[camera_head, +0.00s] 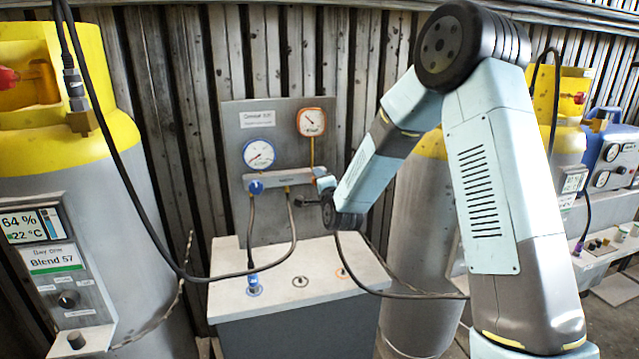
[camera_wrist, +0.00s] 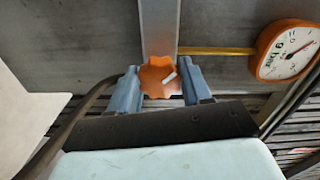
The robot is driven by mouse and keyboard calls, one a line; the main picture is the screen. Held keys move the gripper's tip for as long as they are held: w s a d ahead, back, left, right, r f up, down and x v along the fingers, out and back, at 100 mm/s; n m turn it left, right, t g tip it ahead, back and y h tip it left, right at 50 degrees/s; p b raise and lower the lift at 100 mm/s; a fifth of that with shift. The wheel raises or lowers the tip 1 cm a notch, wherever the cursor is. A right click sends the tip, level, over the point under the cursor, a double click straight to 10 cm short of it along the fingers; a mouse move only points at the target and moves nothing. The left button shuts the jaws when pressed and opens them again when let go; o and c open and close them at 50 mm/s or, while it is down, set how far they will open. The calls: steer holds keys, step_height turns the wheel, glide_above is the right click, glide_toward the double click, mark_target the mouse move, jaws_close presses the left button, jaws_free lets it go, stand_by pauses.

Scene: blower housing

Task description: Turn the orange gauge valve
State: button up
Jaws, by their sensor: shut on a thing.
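The orange gauge valve (camera_wrist: 158,78) is a lobed orange knob with a pale mark on it, seen in the wrist view. The two blue fingers of my gripper (camera_wrist: 160,88) stand on either side of the knob and are shut on it. In the head view my gripper (camera_head: 326,184) is at the right end of the grey manifold bar (camera_head: 287,180), and my wrist largely hides the knob there. The orange-rimmed gauge (camera_head: 311,122) sits above it, joined by a brass tube. The gauge also shows in the wrist view (camera_wrist: 290,50).
A blue gauge (camera_head: 258,154) and a blue valve knob (camera_head: 256,187) are on the left of the same panel. Black hoses (camera_head: 292,232) hang over the pale bench top (camera_head: 300,272). Large yellow-topped cylinders (camera_head: 70,130) flank the bench.

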steer(key=m, duration=0.4)
steer(key=shift+d+f+m, duration=0.3)
steer(key=shift+d, duration=0.05)
steer(key=shift+f+m, duration=0.1)
steer(key=shift+m, duration=1.9)
steer(key=o, duration=1.1)
steer(key=shift+a, duration=0.2)
steer(key=shift+c, duration=0.2)
steer(key=shift+r, duration=0.2)
steer(key=shift+s, duration=0.1)
steer(key=v, duration=1.3)
steer(key=shift+s+d, duration=0.15)
steer(key=shift+s, duration=0.1)
